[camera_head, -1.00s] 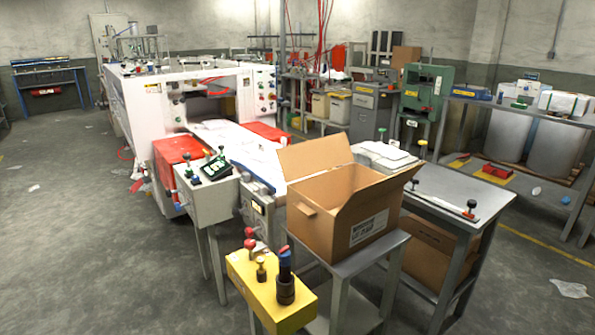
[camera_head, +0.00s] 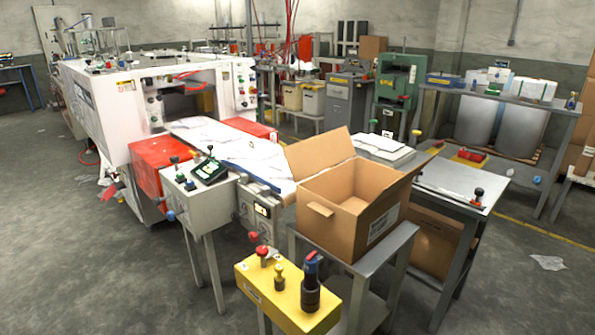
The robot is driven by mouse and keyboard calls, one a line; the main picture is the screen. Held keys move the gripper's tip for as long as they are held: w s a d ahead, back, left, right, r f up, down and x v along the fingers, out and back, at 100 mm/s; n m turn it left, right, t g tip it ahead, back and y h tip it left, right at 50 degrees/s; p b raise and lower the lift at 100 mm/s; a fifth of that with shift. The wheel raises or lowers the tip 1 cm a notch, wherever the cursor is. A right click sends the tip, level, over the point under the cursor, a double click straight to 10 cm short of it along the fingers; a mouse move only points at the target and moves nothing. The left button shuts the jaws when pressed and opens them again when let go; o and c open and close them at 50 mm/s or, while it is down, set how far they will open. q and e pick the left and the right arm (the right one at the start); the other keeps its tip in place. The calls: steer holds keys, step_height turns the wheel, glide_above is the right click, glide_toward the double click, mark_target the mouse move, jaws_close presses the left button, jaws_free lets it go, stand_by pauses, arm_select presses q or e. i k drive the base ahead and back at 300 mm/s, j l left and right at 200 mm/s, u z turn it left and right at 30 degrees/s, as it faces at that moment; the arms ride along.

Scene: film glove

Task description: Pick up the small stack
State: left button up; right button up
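A low white stack (camera_head: 383,148) lies on the grey metal table (camera_head: 440,185) behind the cardboard box. Its lower right side is partly hidden by the box flap, and I cannot tell its separate layers. White sheet-like material (camera_head: 225,142) lies along the conveyor of the white machine. An open cardboard box (camera_head: 340,222) stands on a small grey stand in front of the table. The visible part of its inside looks empty. Neither of my grippers is in view.
A yellow control box (camera_head: 285,292) with knobs stands in front at the bottom. A grey control stand (camera_head: 205,195) and the white machine (camera_head: 110,100) are at the left. A shelf (camera_head: 505,95) stands at the back right. Floor is open at the far left and lower right.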

mark_target(280, 165)
steer(key=i+j, duration=0.55)
steer(key=j, duration=0.25)
steer(key=i+j, duration=0.3)
steer(key=i+j+z, duration=0.1)
steer(key=i+j, duration=0.2)
steer(key=j, duration=0.15)
steer(key=i+j, duration=0.25)
steer(key=j, duration=0.15)
steer(key=i+j, duration=0.25)
steer(key=j, duration=0.2)
steer(key=i+j, duration=0.3)
steer(key=j+z, duration=0.05)
